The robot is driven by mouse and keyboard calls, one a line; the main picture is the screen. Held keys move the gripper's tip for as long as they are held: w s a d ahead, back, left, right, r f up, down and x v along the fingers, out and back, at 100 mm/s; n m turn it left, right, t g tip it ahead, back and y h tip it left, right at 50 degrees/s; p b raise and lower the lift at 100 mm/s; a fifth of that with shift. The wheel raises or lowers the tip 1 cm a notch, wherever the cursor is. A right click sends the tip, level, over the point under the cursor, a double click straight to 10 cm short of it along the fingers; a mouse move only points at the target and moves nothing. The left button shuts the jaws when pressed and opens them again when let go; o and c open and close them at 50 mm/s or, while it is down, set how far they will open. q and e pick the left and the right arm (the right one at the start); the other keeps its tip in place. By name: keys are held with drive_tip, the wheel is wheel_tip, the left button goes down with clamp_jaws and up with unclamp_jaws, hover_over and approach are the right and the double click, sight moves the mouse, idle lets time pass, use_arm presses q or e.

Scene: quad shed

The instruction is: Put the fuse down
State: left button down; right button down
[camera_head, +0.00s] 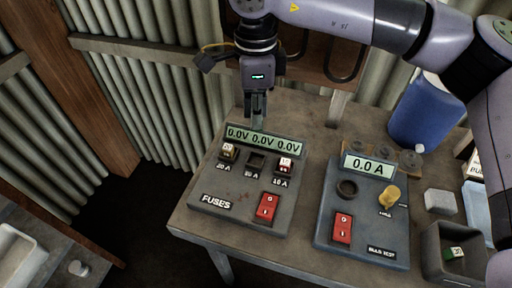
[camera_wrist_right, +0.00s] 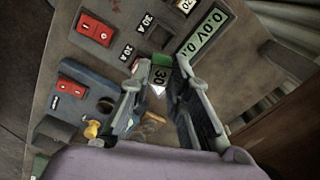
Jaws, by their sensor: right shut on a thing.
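My right gripper (camera_head: 258,118) points down behind the fuse panel (camera_head: 215,190), close to its display. In the right wrist view, the gripper (camera_wrist_right: 168,85) is shut on a green fuse (camera_wrist_right: 160,73) marked 30, held between its fingertips. The fuse is not clear in the head view. The panel's middle socket (camera_head: 255,162) looks empty. The left socket holds a cream fuse (camera_head: 229,150) and the right socket holds a cream and red one (camera_head: 285,165). My left gripper is not in view.
A bulb test box (camera_head: 325,225) with a yellow knob (camera_head: 389,196) stands right of the panel. A grey bin (camera_head: 430,250) at the lower right holds another green piece (camera_head: 454,253). A blue canister (camera_head: 425,115) stands at the back right. Bare tabletop (camera_head: 300,112) shows behind the panel.

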wheel_tip(320, 180, down, 7)
drive_tip(key=shift+p, duration=0.6)
drive_tip(key=shift+f, duration=0.55)
wheel_tip(320, 180, down, 3)
drive_tip(key=shift+s+f+p, duration=0.1)
drive_tip(key=shift+f+p, duration=0.1)
drive_tip(key=shift+p, duration=0.35)
drive_tip(key=shift+f, duration=0.2)
drive_tip(key=shift+f+b, duration=0.2)
drive_tip(key=shift+b, duration=0.15)
drive_tip(key=c, duration=1.5)
unclamp_jaws()
drive_tip(key=shift+r, duration=0.15)
